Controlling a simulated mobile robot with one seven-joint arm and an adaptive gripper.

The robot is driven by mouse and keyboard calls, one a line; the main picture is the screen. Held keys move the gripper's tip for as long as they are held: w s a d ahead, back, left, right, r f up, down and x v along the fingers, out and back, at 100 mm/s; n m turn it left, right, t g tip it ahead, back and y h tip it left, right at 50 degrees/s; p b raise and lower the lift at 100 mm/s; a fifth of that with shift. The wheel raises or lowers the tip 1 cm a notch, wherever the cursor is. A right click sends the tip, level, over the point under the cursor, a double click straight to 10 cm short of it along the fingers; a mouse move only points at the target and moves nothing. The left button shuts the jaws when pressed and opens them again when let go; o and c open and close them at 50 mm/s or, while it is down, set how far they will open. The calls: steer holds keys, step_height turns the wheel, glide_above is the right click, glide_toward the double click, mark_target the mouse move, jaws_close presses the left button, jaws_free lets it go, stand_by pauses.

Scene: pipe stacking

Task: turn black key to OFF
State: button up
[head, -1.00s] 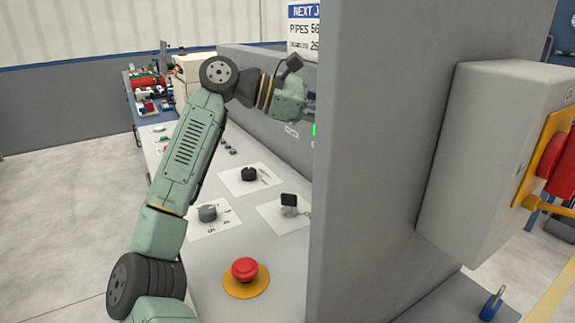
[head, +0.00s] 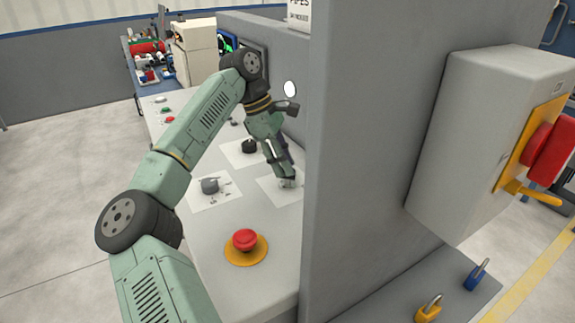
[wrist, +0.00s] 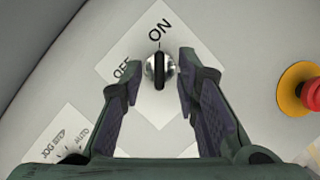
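The black key (wrist: 160,70) sits in a round silver lock on a white plate (wrist: 138,38) marked ON and OFF. In the wrist view its long side runs up and down, its upper end toward ON; OFF is to the upper left. My gripper (wrist: 158,68) is open, with one finger on each side of the key and a gap to both. In the head view my gripper (head: 288,181) points down at the plate and hides most of the key.
A red emergency button (head: 244,240) on a yellow base stands near the front. A grey selector knob (head: 210,186) and a black knob (head: 249,146) are to the left and behind. A tall grey panel (head: 375,170) rises close on the right.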

steer(key=shift+x, duration=1.15)
steer(key=shift+c, duration=0.5)
jaws_close()
